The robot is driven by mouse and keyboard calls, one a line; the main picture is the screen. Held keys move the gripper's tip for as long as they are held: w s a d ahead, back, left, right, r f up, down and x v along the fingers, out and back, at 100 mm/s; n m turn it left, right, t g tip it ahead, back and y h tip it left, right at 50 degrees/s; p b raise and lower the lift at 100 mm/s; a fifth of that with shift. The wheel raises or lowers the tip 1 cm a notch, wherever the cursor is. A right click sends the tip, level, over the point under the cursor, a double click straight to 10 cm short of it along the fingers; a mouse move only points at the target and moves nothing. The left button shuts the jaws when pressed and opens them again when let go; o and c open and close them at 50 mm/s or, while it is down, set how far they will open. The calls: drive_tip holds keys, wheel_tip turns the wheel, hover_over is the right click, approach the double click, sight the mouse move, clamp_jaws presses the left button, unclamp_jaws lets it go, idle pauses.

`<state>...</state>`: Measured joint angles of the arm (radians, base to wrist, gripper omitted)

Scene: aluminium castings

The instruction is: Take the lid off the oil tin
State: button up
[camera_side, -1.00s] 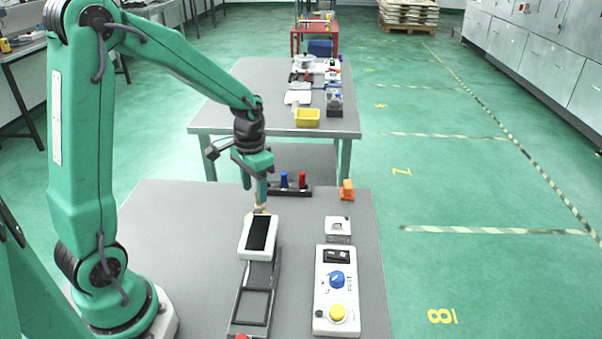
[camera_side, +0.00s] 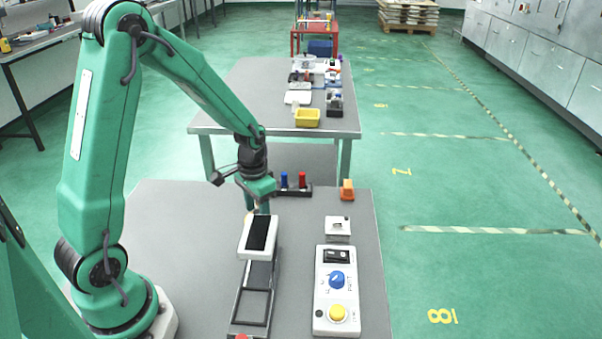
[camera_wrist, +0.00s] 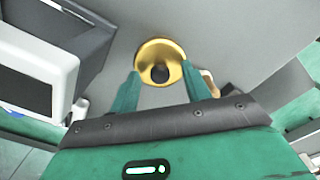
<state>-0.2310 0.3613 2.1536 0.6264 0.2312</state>
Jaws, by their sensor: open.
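In the wrist view, the oil tin's round gold lid (camera_wrist: 152,52) with a dark knob (camera_wrist: 160,73) lies between and just ahead of my fingers. The tin's body is hidden below the lid. My gripper (camera_wrist: 162,74) is open, with one finger on each side of the knob, and nothing is held. Whether a finger touches the lid I cannot tell. In the side view, my gripper (camera_side: 257,208) is low over the table behind the white box, which hides most of the tin.
A white box with a dark screen (camera_side: 246,248) stands close in front of my gripper, at the end of a dark rail frame (camera_side: 239,303). A white control panel (camera_side: 322,300), a rack with blue and red pegs (camera_side: 303,191) and an orange block (camera_side: 347,189) stand nearby. The table's left is clear.

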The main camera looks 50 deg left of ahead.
sight(257, 211)
drive_tip(key=shift+c, duration=0.4)
clamp_jaws()
drive_tip(key=shift+r, duration=0.1)
wheel_tip(257, 211, up, 10)
idle(0.8)
idle(0.4)
